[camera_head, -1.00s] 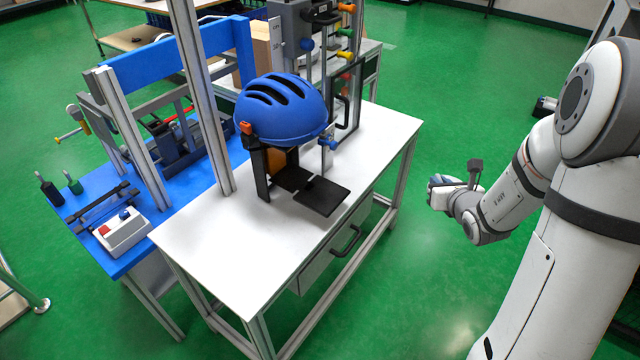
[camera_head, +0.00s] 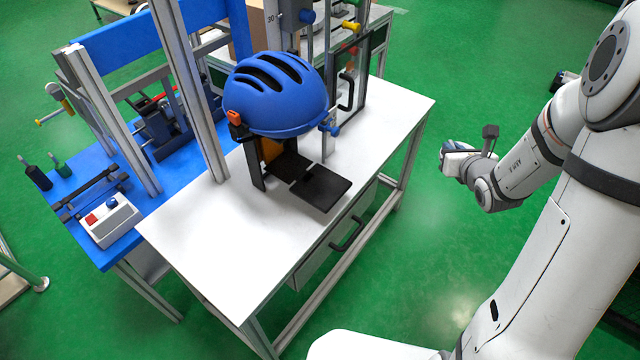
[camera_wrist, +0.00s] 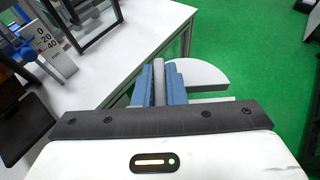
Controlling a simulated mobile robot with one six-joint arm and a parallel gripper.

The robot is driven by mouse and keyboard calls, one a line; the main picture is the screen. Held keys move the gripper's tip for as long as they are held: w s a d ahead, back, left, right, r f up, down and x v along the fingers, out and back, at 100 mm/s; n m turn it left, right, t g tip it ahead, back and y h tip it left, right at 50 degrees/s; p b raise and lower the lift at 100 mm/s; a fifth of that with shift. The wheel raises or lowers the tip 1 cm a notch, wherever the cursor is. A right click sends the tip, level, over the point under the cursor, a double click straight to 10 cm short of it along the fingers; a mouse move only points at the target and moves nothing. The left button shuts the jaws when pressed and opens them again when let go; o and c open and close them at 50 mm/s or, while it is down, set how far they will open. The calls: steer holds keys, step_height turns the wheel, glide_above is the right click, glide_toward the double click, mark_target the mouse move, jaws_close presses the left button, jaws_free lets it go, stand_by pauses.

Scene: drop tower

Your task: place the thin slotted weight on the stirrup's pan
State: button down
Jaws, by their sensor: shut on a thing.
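A light grey disc (camera_wrist: 205,76), which looks like the slotted weight, shows beside and behind my gripper's blue fingers in the wrist view. My gripper (camera_wrist: 158,80) is shut on it, and the fingers hide part of it. In the head view my gripper (camera_head: 452,155) hangs over green floor, right of the white bench and apart from it. A black flat plate (camera_head: 322,188), seemingly the stirrup's pan, sits low in front of the blue helmet (camera_head: 275,95). I cannot make out the stirrup's frame clearly.
The white bench (camera_head: 215,240) has a drawer with a black handle. Clear panel (camera_head: 350,75) and aluminium posts (camera_head: 190,85) stand near the helmet. A blue bench (camera_head: 110,190) with a button box (camera_head: 110,220) lies to the left. The bench's near part is clear.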

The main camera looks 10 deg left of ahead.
steer(key=s+a+n+g+y, duration=0.2)
steer(key=a+n+y, duration=0.3)
steer(key=a, duration=1.1)
steer(key=n+g+y, duration=0.4)
steer(key=n+g, duration=0.1)
glide_above(314, 192)
step_height(314, 192, down, 4)
steer(key=shift+w+f, duration=0.1)
steer(key=shift+f, duration=2.45)
steer(key=shift+f+b, duration=0.2)
steer(key=shift+b, duration=0.2)
steer(key=c, duration=1.5)
jaws_free()
steer(key=shift+g, duration=0.3)
